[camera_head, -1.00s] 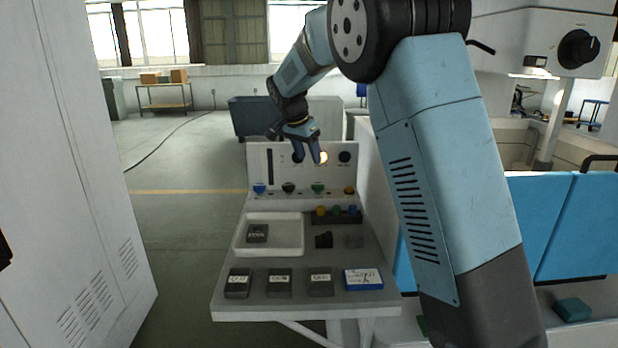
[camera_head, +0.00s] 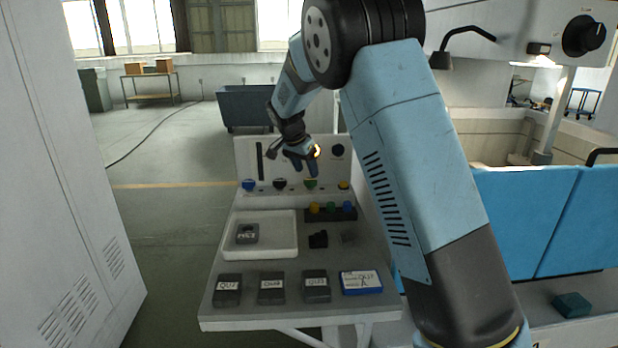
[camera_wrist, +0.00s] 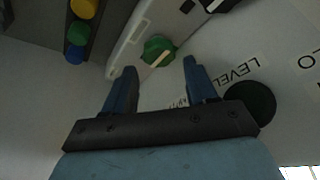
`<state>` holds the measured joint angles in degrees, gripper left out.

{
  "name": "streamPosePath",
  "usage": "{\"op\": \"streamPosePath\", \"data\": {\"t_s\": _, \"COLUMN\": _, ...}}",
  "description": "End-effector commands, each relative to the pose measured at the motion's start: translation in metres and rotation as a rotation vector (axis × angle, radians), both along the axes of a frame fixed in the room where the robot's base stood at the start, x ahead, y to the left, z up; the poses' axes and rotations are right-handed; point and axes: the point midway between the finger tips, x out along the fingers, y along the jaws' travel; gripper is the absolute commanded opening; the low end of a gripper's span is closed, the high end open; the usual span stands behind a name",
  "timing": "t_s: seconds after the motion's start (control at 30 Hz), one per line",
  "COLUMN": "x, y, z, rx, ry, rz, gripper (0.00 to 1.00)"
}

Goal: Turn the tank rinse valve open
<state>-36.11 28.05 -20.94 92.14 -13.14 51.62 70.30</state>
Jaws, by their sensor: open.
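A green knob (camera_head: 310,184) stands in a row of coloured knobs at the foot of the upright panel. I cannot read which knob is the tank rinse valve. In the wrist view the green knob (camera_wrist: 158,50) carries a pale pointer line and lies just beyond my fingertips, roughly between them. My gripper (camera_wrist: 160,68) is open and empty, apart from the knob. In the head view my gripper (camera_head: 304,168) hangs just above the green knob, in front of the panel. A label near the fingers is partly hidden.
Blue (camera_head: 249,185), black (camera_head: 280,184) and yellow (camera_head: 343,185) knobs flank the green one. A dark round gauge (camera_wrist: 250,103) sits beside the "LEVEL" label. A white tray (camera_head: 232,250) and labelled grey blocks (camera_head: 271,290) occupy the bench. A tall cabinet (camera_head: 60,180) stands left.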

Motion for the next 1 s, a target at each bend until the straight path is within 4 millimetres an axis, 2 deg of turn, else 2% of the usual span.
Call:
{"op": "streamPosePath", "data": {"t_s": 0.1, "x": 0.005, "y": -0.006, "z": -0.018, "rx": -0.001, "ry": 0.003, "rz": -0.001, "gripper": 0.57}}
{"op": "streamPosePath", "data": {"t_s": 0.3, "x": 0.01, "y": -0.01, "z": -0.035, "rx": -0.001, "ry": 0.001, "rz": 0.001, "gripper": 0.57}}
{"op": "streamPosePath", "data": {"t_s": 0.7, "x": 0.011, "y": -0.011, "z": -0.039, "rx": -0.001, "ry": 0.001, "rz": 0.0, "gripper": 0.56}}
{"op": "streamPosePath", "data": {"t_s": 1.0, "x": 0.011, "y": -0.012, "z": -0.038, "rx": 0.0, "ry": 0.0, "rz": 0.0, "gripper": 0.27}}
